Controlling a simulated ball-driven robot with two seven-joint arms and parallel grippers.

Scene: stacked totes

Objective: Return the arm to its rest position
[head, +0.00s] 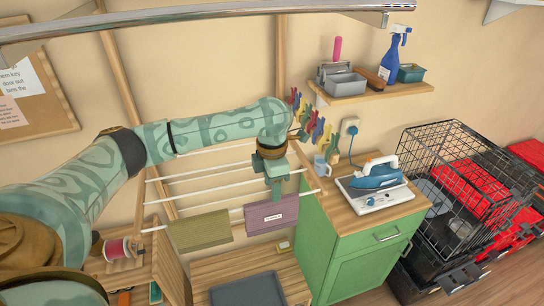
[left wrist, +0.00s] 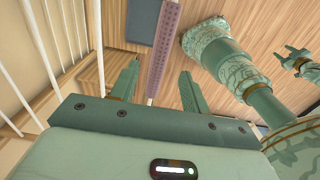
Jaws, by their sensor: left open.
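My left arm reaches in from the left of the head view to the drying rack. Its left gripper (head: 275,200) points down at the purple cloth (head: 284,215), which hangs over a rack bar and bears a white label. In the left wrist view the two fingers of the left gripper (left wrist: 158,88) stand apart, with the purple cloth (left wrist: 165,40) showing edge-on between them. The fingers do not press on it. What looks like my right gripper (left wrist: 300,62) shows small at the right of that view; its jaw state is unclear.
An olive cloth (head: 200,230) hangs to the left on the drying rack (head: 185,177). A green cabinet (head: 358,255) with an iron (head: 376,172) stands close on the right, beside a black wire crate (head: 455,200). Several coloured pegs hang behind. A dark tray (head: 248,290) lies below.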

